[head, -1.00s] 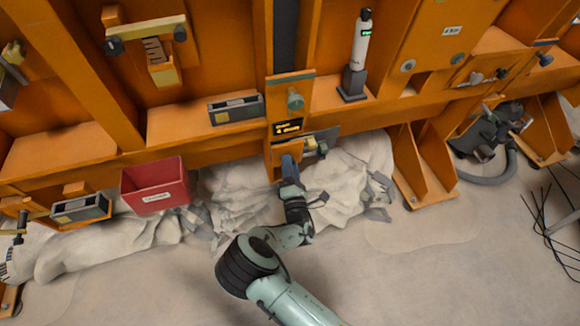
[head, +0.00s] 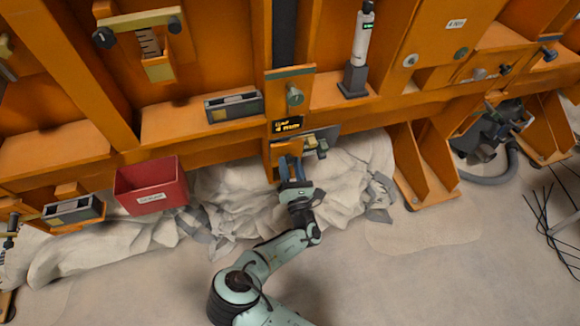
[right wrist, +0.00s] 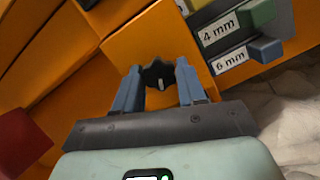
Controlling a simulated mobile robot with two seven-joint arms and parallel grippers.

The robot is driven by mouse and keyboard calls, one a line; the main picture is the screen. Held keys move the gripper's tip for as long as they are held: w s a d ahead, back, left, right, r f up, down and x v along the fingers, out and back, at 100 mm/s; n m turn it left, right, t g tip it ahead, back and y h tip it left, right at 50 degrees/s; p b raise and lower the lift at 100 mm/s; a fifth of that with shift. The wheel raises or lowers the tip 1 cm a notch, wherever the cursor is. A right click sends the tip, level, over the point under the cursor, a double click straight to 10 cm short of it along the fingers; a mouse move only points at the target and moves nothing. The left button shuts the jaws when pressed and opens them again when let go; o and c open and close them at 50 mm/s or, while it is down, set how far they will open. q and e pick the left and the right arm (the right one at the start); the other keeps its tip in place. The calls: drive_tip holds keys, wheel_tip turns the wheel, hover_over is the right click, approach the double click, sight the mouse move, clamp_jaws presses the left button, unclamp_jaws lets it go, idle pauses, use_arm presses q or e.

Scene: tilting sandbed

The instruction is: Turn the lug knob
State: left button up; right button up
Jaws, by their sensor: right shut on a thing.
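The lug knob (right wrist: 158,75) is black with a lobed rim and a pale mark on its face. In the right wrist view it sits on an orange panel, between the two blue fingertips. My right gripper (right wrist: 157,80) is shut on it, one finger on each side. In the head view my right gripper (head: 291,167) reaches up to the orange block below the small lit display (head: 286,125); the knob itself is hidden there. My left gripper is not in view.
Handles labelled 4 mm (right wrist: 240,25) and 6 mm (right wrist: 250,52) are close right of the fingers. A grey-green knob (head: 295,95) is above the display. A red bin (head: 152,186) hangs to the left. Pale crumpled cloth (head: 340,185) lies below; the floor in front is clear.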

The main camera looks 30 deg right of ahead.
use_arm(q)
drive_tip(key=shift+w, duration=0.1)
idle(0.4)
use_arm(e)
drive_tip(key=o, duration=1)
drive_tip(key=shift+c, duration=0.2)
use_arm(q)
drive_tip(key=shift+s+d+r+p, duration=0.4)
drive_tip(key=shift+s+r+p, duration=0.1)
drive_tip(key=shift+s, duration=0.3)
use_arm(e)
drive_tip(key=v, duration=1.3)
drive_tip(key=shift+s, duration=0.2)
drive_tip(key=shift+f, duration=0.1)
